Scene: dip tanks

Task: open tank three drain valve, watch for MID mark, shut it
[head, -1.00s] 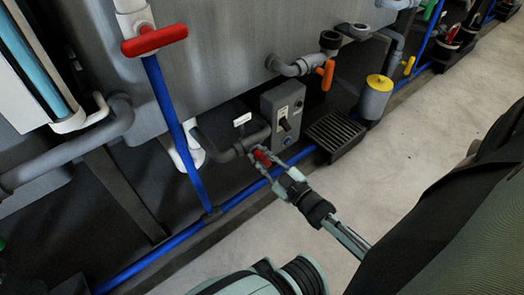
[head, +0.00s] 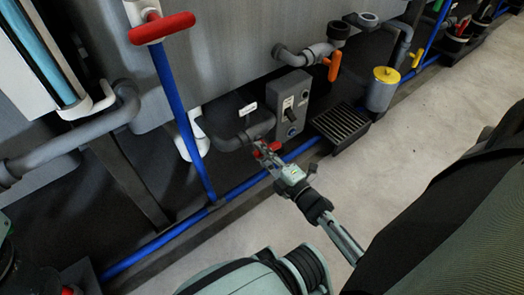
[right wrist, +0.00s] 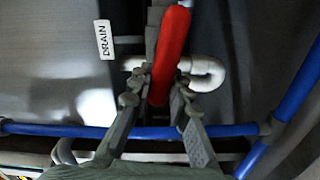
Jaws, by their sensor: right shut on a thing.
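The red drain valve handle (head: 274,146) is on the end of the low grey pipe (head: 232,141). My right gripper (head: 267,158) is shut on it. In the right wrist view the red handle (right wrist: 168,55) stands between my two fingers, and a white tag reading DRAIN (right wrist: 103,40) is beside it. The small white tag (head: 247,109) also shows in the head view. At the upper left is a sight tube (head: 40,50) with light blue in it. Its level and any MID mark cannot be made out. My left gripper is out of view.
A grey switch box (head: 291,108) stands close to the valve, with a floor grate (head: 341,124) to its right. A blue pipe (head: 160,245) runs low along the tanks. Another red handle (head: 162,27) is higher up. The pale floor (head: 410,130) is open.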

